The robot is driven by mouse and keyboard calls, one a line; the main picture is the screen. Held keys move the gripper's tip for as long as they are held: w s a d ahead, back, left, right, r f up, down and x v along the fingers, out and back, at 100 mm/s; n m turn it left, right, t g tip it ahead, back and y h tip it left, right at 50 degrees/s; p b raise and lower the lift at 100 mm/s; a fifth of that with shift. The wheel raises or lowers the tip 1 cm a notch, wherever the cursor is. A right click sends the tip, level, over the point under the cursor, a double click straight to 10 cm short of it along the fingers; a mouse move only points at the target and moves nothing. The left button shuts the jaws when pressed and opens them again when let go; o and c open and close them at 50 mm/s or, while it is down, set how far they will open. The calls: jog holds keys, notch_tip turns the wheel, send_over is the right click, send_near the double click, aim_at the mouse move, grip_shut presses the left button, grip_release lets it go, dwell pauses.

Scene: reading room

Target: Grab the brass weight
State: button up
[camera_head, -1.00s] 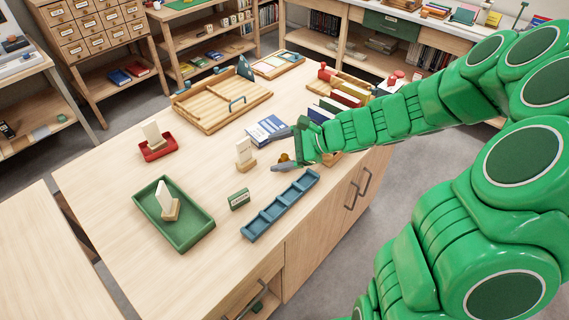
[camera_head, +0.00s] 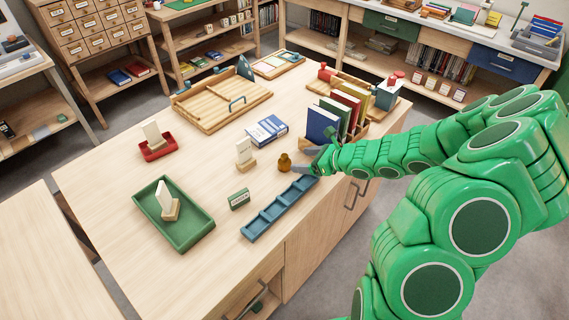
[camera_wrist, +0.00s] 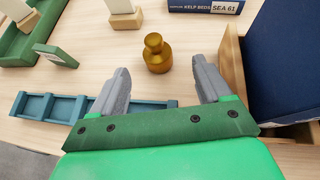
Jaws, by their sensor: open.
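The brass weight (camera_head: 284,162) stands upright on the wooden table top, a small golden knobbed cylinder. In the wrist view the brass weight (camera_wrist: 157,54) is ahead of my gripper, between the lines of its two fingers and a little beyond their tips. My gripper (camera_head: 314,160) is just to the right of the weight in the head view, low over the table. In the wrist view my gripper (camera_wrist: 162,82) shows its two grey fingers wide apart with nothing between them.
A blue compartment tray (camera_head: 279,208) lies close by, partly under my left finger in the wrist view. A wooden rack of upright books (camera_head: 323,123) is close on the other side. A card in a wooden stand (camera_head: 244,153) and a blue book (camera_head: 267,130) lie beyond.

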aim_at(287, 160)
jog(key=shift+s+x, duration=0.2)
jog(key=shift+x, duration=3.25)
jog(key=shift+a+r, duration=0.1)
grip_shut()
